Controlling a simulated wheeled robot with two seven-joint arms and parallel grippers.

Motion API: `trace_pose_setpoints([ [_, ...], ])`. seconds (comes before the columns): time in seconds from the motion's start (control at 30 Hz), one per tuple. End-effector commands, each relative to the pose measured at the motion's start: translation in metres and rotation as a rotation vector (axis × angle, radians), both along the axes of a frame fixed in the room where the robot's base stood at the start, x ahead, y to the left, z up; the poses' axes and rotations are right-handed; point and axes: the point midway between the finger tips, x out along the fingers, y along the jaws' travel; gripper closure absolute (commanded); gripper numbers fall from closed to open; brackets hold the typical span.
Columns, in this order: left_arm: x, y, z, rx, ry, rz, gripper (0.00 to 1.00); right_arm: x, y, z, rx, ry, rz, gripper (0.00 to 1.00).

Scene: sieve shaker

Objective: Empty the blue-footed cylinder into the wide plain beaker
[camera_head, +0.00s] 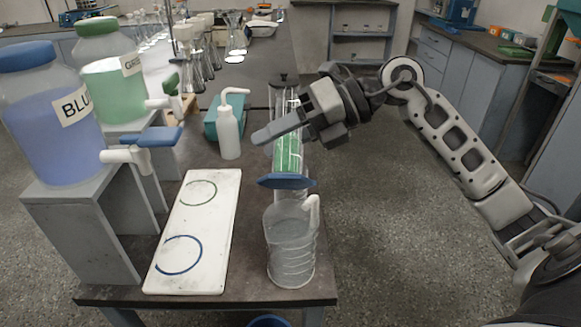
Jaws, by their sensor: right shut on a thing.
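The blue-footed cylinder (288,155) is clear, holds green liquid and looks upright, with its blue foot (286,181) down. My right gripper (270,134) comes in from the right and is shut on the cylinder's upper part; one finger crosses in front of it. The foot overlaps the top of a clear, wide vessel with a handle (290,250) near the table's front edge. I cannot tell whether the foot is above or behind that vessel's mouth. I cannot pick out a wide plain beaker for certain. My left gripper is not in view.
A white board (212,225) with a green and a blue ring lies bare left of the vessel. A wash bottle (229,130) stands behind it. Large blue (45,135) and green (112,85) labelled jars with taps stand on grey blocks at left. Glassware stands farther back.

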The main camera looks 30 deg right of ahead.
Motion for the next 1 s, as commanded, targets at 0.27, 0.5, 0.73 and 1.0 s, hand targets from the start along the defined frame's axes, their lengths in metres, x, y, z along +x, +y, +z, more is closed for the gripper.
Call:
trace_pose_setpoints([
  [0.27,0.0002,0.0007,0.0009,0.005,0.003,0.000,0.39,-0.0009,0.0008,0.0000,0.024,0.030,0.000,0.94],
  [0.5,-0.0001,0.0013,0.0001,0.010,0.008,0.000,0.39,-0.0014,0.0010,-0.0013,0.043,0.057,0.000,0.94],
  [0.73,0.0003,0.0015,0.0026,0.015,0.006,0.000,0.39,-0.0020,0.0014,-0.0025,0.062,0.081,-0.001,0.94],
  [1.0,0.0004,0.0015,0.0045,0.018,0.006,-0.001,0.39,-0.0026,0.0020,-0.0037,0.084,0.110,0.000,0.94],
])
